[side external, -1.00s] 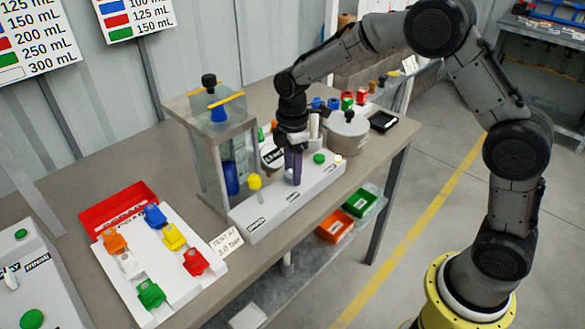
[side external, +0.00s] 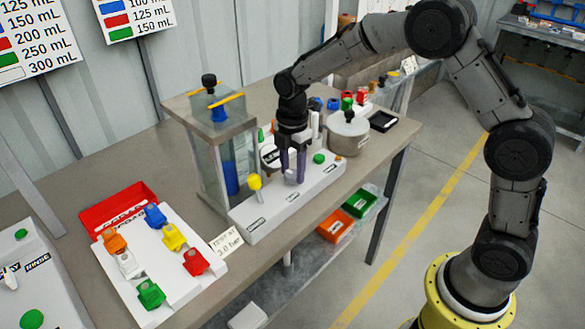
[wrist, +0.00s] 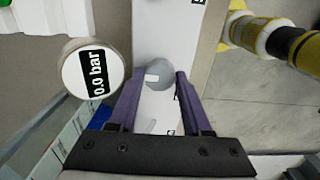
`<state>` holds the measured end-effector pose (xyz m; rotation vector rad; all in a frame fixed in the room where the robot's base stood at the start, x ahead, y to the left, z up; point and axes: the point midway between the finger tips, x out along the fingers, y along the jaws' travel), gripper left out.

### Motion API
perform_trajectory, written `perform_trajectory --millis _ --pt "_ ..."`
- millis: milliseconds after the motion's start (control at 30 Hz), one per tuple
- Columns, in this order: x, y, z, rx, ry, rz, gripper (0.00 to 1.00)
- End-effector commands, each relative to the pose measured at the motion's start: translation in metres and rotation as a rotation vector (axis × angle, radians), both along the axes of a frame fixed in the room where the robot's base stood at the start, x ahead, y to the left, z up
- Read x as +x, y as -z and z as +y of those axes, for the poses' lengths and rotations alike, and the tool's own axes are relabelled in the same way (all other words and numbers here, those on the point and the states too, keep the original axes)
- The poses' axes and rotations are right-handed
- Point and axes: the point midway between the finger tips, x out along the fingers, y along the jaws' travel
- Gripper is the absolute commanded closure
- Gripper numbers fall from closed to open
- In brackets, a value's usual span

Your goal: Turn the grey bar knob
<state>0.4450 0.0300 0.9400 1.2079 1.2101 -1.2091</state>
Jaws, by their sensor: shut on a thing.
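The grey bar knob (wrist: 160,75) is round with a pale bar mark on its face, set on the white panel (side external: 262,217). My gripper (wrist: 163,78) has its two purple fingers on opposite sides of the knob, shut on it. In the side view my gripper (side external: 293,180) points down at the panel, and its fingers mostly hide the knob. The round gauge (wrist: 92,74) beside it reads 0.0 bar in the wrist view.
A yellow knob (side external: 255,181) and a green button (side external: 319,158) flank my gripper on the panel. A clear tank (side external: 213,165) stands behind, and a metal pot (side external: 348,134) to the right. Coloured valves sit on a white board (side external: 165,280) at left.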

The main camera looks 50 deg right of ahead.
Motion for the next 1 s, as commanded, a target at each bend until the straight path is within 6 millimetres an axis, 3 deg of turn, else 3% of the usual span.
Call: perform_trajectory --millis 167,200,367,733,1000 --pt "0.001 -0.003 0.0 0.001 0.001 -0.006 1.0" --pt "0.001 -0.003 0.0 0.001 0.001 -0.006 0.5" --pt "0.001 -0.002 0.0 0.001 0.001 -0.004 0.21" --pt "0.001 -0.01 0.0 0.0 0.001 -0.004 0.21" --pt "0.001 -0.061 0.0 0.001 0.001 -0.009 0.21"
